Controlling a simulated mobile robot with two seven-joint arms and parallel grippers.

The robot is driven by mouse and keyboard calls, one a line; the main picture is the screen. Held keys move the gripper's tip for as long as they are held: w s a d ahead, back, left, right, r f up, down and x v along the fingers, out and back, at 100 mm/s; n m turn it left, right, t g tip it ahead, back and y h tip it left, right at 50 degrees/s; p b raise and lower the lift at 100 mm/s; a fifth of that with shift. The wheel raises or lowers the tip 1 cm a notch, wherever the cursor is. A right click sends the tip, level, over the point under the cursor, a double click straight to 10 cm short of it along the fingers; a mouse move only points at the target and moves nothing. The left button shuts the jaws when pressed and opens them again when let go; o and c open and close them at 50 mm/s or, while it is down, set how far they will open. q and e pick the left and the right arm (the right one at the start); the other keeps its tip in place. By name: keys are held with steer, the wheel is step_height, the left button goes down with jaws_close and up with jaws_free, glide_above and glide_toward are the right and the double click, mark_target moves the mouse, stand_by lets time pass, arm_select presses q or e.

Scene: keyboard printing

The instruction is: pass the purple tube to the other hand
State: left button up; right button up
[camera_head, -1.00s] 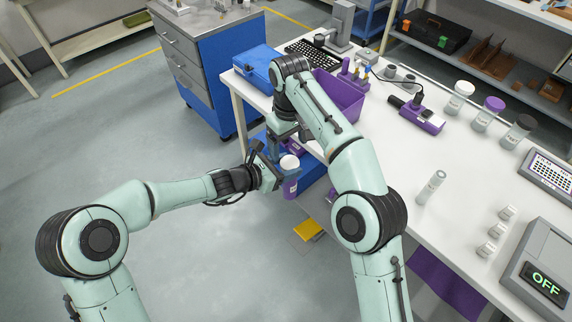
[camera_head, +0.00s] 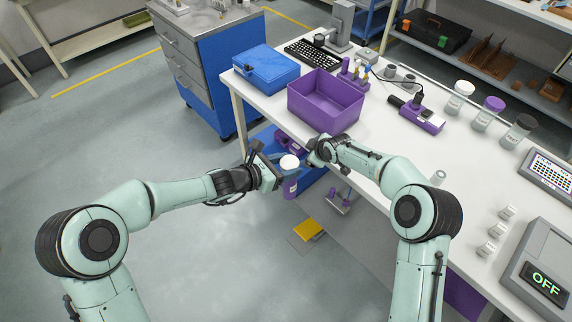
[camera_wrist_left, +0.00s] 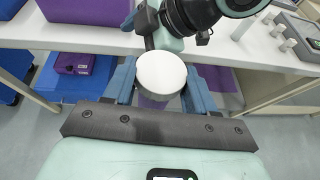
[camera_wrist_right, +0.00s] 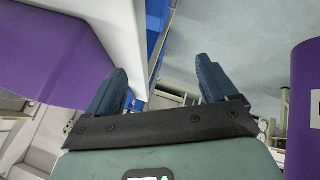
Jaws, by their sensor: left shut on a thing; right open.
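The purple tube (camera_head: 290,186) has a white cap and hangs upright beside the table's near edge. My left gripper (camera_head: 275,178) is shut on it. In the left wrist view the white cap (camera_wrist_left: 160,73) stands between the fingers and hides most of the tube body. My right gripper (camera_head: 317,152) is to the right of the tube, apart from it. In the right wrist view my right gripper (camera_wrist_right: 160,88) is open and empty, and a purple labelled surface, apparently the tube (camera_wrist_right: 303,110), lies outside the fingers at the right edge.
A purple bin (camera_head: 322,98) stands on the white table (camera_head: 396,150) behind my right gripper, with a blue case (camera_head: 266,72) beside it. Purple and blue items sit under the table. The floor to the left is clear.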

steer(key=s+f+m+g+y, duration=0.1)
steer(key=s+f+m+g, duration=0.45)
steer(key=s+f, duration=1.45)
steer(key=s+d+f+m+g, duration=0.1)
steer(key=s+m, duration=0.4)
steer(key=s, duration=0.9)
steer(key=s+f+m+g, duration=0.1)
steer(key=s+f+m, duration=0.3)
steer(key=s, duration=0.9)
steer(key=shift+s+d+m+g, duration=0.35)
steer(key=shift+d+m, duration=0.05)
steer(key=shift+m, duration=0.45)
